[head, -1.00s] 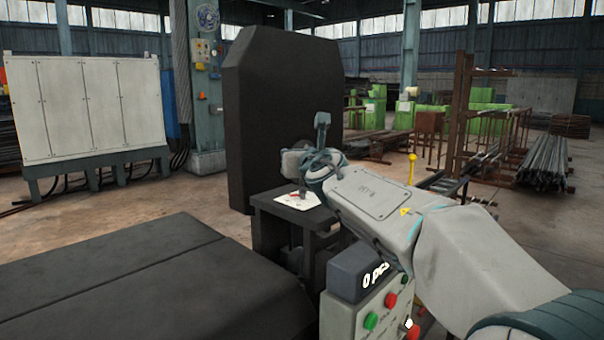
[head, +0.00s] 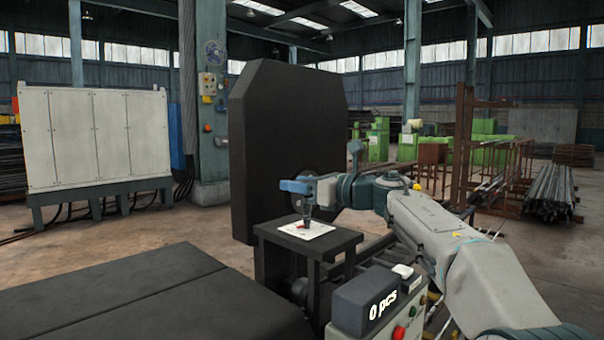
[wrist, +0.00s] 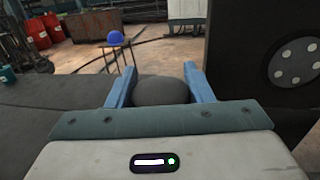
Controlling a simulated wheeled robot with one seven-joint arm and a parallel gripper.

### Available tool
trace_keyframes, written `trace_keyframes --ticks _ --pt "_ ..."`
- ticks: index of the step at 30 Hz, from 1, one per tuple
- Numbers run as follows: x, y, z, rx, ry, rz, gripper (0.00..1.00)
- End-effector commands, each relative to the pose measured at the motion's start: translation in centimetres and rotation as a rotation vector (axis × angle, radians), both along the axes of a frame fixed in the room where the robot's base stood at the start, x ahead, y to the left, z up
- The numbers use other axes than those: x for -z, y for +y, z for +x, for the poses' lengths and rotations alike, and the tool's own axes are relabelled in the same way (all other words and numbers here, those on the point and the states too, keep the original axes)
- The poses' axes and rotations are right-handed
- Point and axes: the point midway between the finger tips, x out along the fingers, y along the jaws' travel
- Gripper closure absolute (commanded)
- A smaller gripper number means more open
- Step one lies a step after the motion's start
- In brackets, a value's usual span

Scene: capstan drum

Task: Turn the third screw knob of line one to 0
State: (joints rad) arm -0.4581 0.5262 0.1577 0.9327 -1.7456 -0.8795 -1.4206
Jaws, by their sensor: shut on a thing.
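A white plate (head: 318,231) with a red mark lies on a small dark table (head: 345,240) in front of the big dark drum (head: 290,130). A dark, tapered knob (head: 308,212) stands upright on the plate. My gripper (head: 295,186) has blue fingers and is at the top of this knob. In the wrist view, my gripper (wrist: 158,72) is shut on a dark rounded knob top (wrist: 160,90) between its two fingers. The fingers hide part of its sides. No number or line marking on the plate is readable.
A box with a "0 pcs" display (head: 380,303) and coloured buttons stands in front, close under my arm. A dark flat-topped block (head: 150,285) fills the lower left. White cabinets (head: 95,135) stand at the back left. Open floor lies between cabinets and block.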

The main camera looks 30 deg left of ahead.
Motion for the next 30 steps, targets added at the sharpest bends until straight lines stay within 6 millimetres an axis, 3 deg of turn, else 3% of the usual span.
trace_keyframes --ticks 2,18,30 --pt "-0.8 0.0 0.1 -0.062 0.003 -0.001 0.76" --pt "-0.7 0.1 -0.7 -0.430 0.003 0.000 0.76" --pt "-0.3 -0.1 -1.0 -0.590 0.001 -0.001 0.76"
